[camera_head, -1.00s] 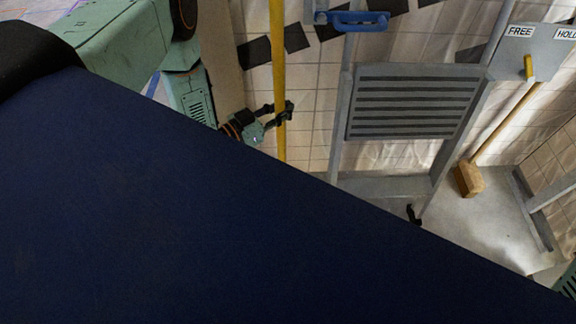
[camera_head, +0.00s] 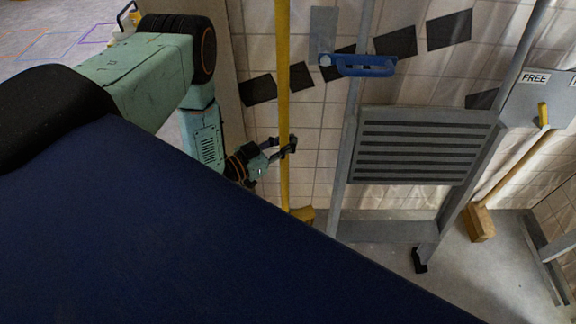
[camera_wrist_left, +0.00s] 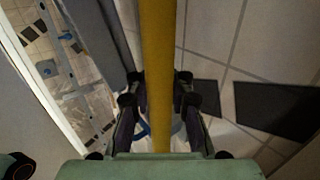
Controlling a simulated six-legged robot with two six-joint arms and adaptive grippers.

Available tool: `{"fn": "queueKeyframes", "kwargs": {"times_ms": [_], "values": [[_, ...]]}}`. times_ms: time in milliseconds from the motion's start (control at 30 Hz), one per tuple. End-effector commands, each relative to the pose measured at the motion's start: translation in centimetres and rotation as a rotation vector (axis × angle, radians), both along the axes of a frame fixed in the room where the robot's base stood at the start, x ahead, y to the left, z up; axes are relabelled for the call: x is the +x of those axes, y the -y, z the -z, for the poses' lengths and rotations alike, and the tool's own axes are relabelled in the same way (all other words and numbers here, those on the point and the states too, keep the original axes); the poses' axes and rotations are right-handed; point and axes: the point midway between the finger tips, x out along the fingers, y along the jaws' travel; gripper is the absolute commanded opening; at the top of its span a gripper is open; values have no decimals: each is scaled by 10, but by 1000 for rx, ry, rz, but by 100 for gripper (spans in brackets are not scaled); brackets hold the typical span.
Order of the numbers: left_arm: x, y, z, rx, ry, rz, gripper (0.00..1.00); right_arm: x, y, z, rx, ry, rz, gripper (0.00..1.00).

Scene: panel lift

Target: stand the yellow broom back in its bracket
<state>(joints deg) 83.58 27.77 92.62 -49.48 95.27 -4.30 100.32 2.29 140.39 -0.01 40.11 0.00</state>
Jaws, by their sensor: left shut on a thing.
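The yellow broom stands close to upright in the head view, its long yellow handle (camera_head: 284,85) running out of the top of the picture. Its brush head (camera_head: 303,213) partly shows low down, beside the dark blue panel edge. My left gripper (camera_head: 290,146) is shut on the handle. In the left wrist view the yellow handle (camera_wrist_left: 158,60) passes between the two fingers (camera_wrist_left: 158,103). A blue bracket-like piece (camera_head: 358,65) with a grey plate is to the right of the handle; I cannot tell if it is the broom's bracket. My right gripper is not in view.
A grey step ladder (camera_head: 345,160) stands right of the broom. A second broom (camera_head: 480,222) with a wooden handle leans farther right, below a grey box (camera_head: 535,95) marked FREE with a yellow lever. A large dark blue surface (camera_head: 200,250) covers the lower left.

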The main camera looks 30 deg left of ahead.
Motion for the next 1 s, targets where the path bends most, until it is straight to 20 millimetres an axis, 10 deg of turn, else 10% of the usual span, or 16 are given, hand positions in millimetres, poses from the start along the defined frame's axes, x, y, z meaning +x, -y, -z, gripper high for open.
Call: {"fn": "queueKeyframes", "kwargs": {"times_ms": [700,1000], "values": [[3,1,80,-1,3,1,0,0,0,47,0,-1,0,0],[4,0,79,-2,4,1,0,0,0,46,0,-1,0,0]]}}
